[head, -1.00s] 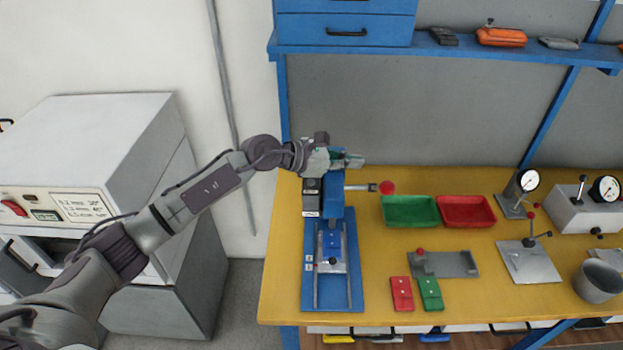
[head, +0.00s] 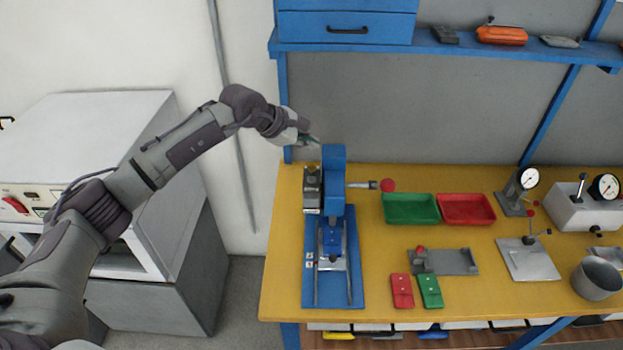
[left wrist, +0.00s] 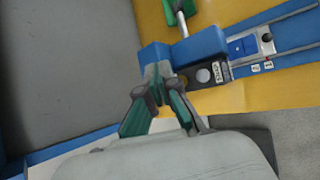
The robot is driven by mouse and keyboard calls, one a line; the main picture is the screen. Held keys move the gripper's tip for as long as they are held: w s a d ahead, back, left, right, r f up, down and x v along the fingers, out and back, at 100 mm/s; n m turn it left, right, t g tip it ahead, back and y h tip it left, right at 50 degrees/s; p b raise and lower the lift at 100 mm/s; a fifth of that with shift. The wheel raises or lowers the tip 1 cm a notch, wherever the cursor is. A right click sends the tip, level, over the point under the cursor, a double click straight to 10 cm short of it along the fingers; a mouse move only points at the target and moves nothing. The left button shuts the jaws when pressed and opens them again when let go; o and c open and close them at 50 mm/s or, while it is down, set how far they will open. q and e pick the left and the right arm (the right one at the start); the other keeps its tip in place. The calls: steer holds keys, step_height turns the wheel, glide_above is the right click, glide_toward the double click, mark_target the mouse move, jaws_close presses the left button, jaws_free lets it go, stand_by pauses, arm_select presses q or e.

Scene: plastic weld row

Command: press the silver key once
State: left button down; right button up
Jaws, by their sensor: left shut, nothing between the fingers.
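The blue press (head: 335,165) stands at the left end of the yellow bench. A dark control box (head: 312,190) is fixed to its left side. In the left wrist view, the box carries a round silver key (left wrist: 203,75) between a dark round spot and a white label. My left gripper (head: 314,140) is shut and empty, up behind and left of the press top. In the left wrist view, its green-sided fingers meet at the tips (left wrist: 158,72), beside the box's end and apart from the silver key in the picture. My right gripper is out of view.
The press lever with its red knob (head: 388,186) sticks out to the right. Green (head: 410,222) and red (head: 466,222) trays lie beyond it. A grey cabinet-like machine (head: 130,130) stands left of the bench. The wall space above the press is free.

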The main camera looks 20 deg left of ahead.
arm_select(q)
steer(key=b, duration=0.3)
glide_above(310, 180)
step_height(310, 180, down, 7)
steer(key=shift+f, duration=0.1)
steer(key=shift+f+b, duration=0.5)
steer(key=shift+b, duration=0.05)
steer(key=shift+f, duration=0.1)
stand_by(0.7)
steer(key=shift+f+b, duration=0.35)
steer(key=shift+b, duration=0.25)
